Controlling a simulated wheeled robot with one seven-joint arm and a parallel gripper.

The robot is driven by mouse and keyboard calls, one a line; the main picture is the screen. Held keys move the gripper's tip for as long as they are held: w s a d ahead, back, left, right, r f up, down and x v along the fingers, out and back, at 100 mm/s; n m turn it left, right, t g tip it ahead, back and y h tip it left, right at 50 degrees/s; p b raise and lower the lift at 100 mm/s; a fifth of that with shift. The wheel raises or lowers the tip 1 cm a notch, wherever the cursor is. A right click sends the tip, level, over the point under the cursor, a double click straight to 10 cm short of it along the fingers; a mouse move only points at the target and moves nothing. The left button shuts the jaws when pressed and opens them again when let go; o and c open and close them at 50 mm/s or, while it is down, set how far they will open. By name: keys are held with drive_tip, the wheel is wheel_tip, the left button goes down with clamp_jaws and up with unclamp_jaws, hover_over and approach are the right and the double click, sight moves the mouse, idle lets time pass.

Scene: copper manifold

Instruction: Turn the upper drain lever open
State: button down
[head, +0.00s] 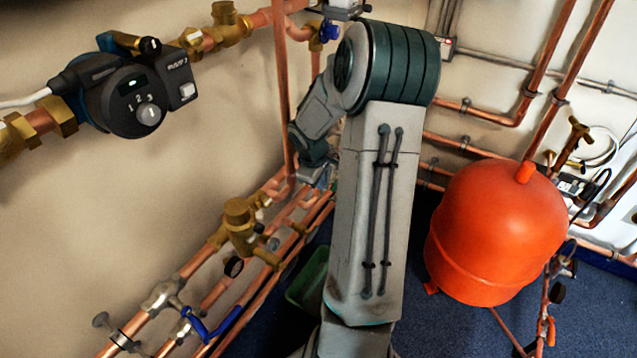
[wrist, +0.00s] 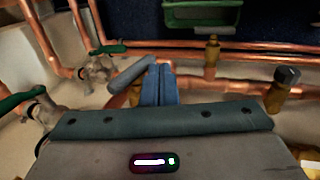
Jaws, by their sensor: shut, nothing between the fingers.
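In the wrist view, my gripper (wrist: 159,84) is shut, its two blue-grey fingers together over the copper pipes. A grey lever-like bar (wrist: 132,72) slants close beside the fingers on the left; I cannot tell whether they touch. A green lever (wrist: 107,48) sits on a valve farther left, and another green lever (wrist: 20,101) is at the left edge. I cannot tell which one is the upper drain lever. In the head view my gripper (head: 318,178) is small beside the pipes, partly hidden by my arm.
Copper pipes (wrist: 235,89) run across below the fingers. A brass fitting with a dark cap (wrist: 283,90) stands to the right. In the head view, a pump (head: 130,98) is on the wall, a blue lever (head: 213,325) is lower left, and a red tank (head: 497,235) stands right.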

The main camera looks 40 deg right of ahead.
drive_tip(key=shift+f, duration=0.15)
drive_tip(key=b, duration=0.2)
drive_tip(key=h+b, duration=0.1)
drive_tip(key=b, duration=0.2)
drive_tip(key=shift+w+d+f+t, duration=0.1)
drive_tip(key=shift+d+f+t, duration=0.15)
drive_tip(key=shift+f+t, duration=0.1)
drive_tip(key=shift+r, duration=0.1)
drive_tip(key=shift+d, duration=0.1)
